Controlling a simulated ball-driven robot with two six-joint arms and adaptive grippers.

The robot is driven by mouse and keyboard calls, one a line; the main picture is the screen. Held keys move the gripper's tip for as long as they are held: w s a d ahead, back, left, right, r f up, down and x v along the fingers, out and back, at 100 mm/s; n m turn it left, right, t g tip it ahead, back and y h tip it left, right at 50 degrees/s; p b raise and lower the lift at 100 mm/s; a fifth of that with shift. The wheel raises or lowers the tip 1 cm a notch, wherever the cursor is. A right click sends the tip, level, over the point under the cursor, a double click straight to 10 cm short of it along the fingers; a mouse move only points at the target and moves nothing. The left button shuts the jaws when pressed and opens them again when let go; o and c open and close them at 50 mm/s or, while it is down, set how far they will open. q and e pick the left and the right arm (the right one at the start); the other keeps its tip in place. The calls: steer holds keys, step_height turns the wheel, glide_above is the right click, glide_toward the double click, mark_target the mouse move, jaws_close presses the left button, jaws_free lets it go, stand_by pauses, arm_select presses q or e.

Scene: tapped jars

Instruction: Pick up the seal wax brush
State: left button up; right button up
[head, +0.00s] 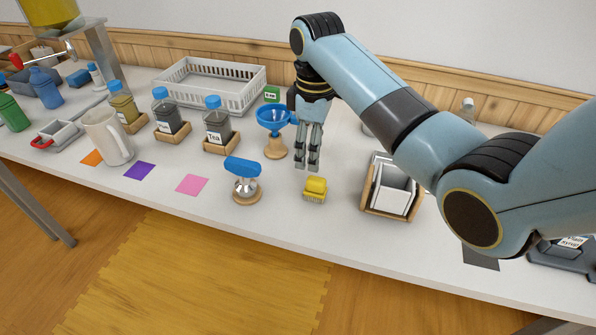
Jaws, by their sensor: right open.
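A small yellow brush (315,188) with pale bristles facing down lies on the white table near its front edge; it looks like the seal wax brush. My right gripper (307,167) points straight down, just behind and slightly left of the brush. Its fingers are apart with nothing between them. The fingertips look close to the brush in the picture, but I cannot tell their exact height above the table. My left gripper is not in view.
A blue-topped tool on a round wooden base (243,178) stands left of the brush. A blue funnel on a wooden stand (274,120) is left of my gripper. A wooden holder with white cards (391,187) stands to the right. Jars and a white basket (212,84) are further left.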

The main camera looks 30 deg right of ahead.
mark_target(316, 179)
steer(key=shift+s+f, duration=0.3)
steer(key=shift+f, duration=0.35)
steer(key=shift+s+f, duration=0.3)
steer(key=shift+f, duration=0.3)
steer(key=shift+s+d+f, duration=0.1)
steer(key=shift+s+f, duration=0.5)
steer(key=shift+s, duration=0.2)
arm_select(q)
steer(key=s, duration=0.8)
arm_select(e)
steer(key=shift+w+f, duration=0.4)
steer(key=shift+f, duration=0.05)
steer(key=shift+w+f, duration=0.35)
steer(key=shift+f, duration=0.4)
step_height(316, 179, down, 3)
steer(key=shift+s+d+f+b, duration=0.1)
steer(key=shift+s+f+b, duration=0.05)
steer(key=shift+b, duration=0.15)
steer(key=shift+f, duration=0.2)
steer(key=shift+c, duration=1.9)
steer(key=c, duration=0.9)
steer(key=shift+o, duration=0.2)
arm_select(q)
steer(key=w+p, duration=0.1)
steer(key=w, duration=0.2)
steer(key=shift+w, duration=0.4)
arm_select(e)
step_height(316, 179, up, 10)
steer(key=shift+r, duration=0.1)
